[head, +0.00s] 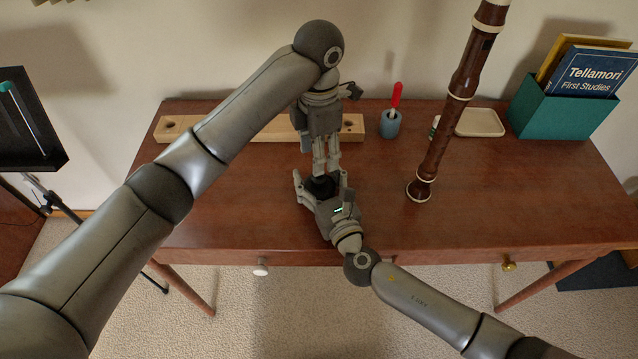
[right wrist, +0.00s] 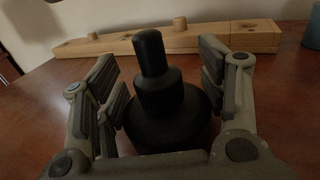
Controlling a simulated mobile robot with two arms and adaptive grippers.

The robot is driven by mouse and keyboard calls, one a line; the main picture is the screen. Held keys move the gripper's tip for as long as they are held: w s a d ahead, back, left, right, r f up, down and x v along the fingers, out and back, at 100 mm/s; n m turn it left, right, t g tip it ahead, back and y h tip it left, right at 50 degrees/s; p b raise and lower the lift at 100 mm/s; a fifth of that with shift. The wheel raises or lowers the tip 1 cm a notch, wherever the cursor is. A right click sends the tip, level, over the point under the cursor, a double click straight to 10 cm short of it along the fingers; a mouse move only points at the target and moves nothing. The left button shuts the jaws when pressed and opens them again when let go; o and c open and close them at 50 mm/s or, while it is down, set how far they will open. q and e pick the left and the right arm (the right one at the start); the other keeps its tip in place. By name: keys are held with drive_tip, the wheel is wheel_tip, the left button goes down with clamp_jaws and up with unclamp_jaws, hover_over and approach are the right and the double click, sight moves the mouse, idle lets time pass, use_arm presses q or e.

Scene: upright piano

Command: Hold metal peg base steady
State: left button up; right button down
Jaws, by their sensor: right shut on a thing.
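The metal peg base (head: 321,187) is black and stands upright on the desk. In the right wrist view the base (right wrist: 170,113) shows as a wide round foot with a narrower step and a peg on top. My right gripper (head: 321,184) is shut on it, one finger on each side; the fingers also show in the right wrist view (right wrist: 168,95). My left gripper (head: 326,174) points down over the base in the head view. Its fingers are close together, and I cannot tell if they hold anything. It does not show in the right wrist view.
A wooden block with holes (head: 352,127) lies behind on the desk (head: 500,210). A blue-grey cup (head: 390,126) holds a red-handled tool (head: 396,96). A brown recorder (head: 452,110) stands at right. Behind it are a pale tray (head: 481,123) and a teal box (head: 555,108) with books.

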use_arm(q)
drive_tip(key=shift+f, duration=3.9)
clamp_jaws()
drive_tip(key=shift+m, duration=1.7)
drive_tip(key=shift+o, duration=0.2)
unclamp_jaws()
